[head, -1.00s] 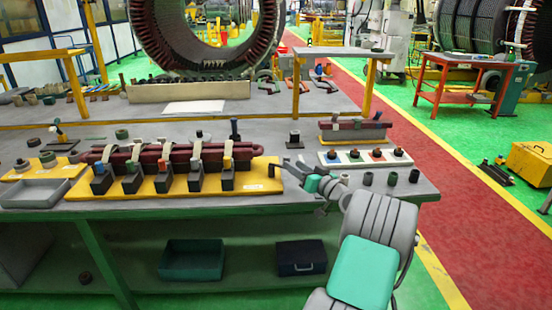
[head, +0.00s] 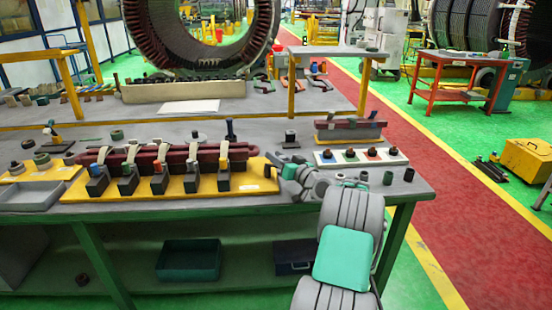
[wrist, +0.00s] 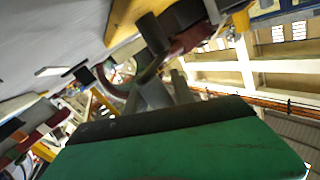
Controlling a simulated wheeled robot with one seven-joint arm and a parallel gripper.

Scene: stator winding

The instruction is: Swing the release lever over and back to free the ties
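The yellow winding fixture (head: 258,187) lies on the workbench at centre left. A dark red coil (head: 177,160) runs along it, with pale ties (head: 191,151) looped over it above several black blocks. A dark upright handle (head: 230,130), which looks like the release lever, stands behind the fixture's right end. My gripper (head: 281,166) is at the fixture's right end, right of and lower in the picture than that handle. In the wrist view, my fingers (wrist: 163,93) are close to a dark cylinder (wrist: 153,32); I cannot tell whether they touch or grip it.
A white tray with several knobs (head: 395,157) and a second coil block (head: 350,130) lie to the right. A grey bin (head: 35,198) is at the left. The red floor lane is clear.

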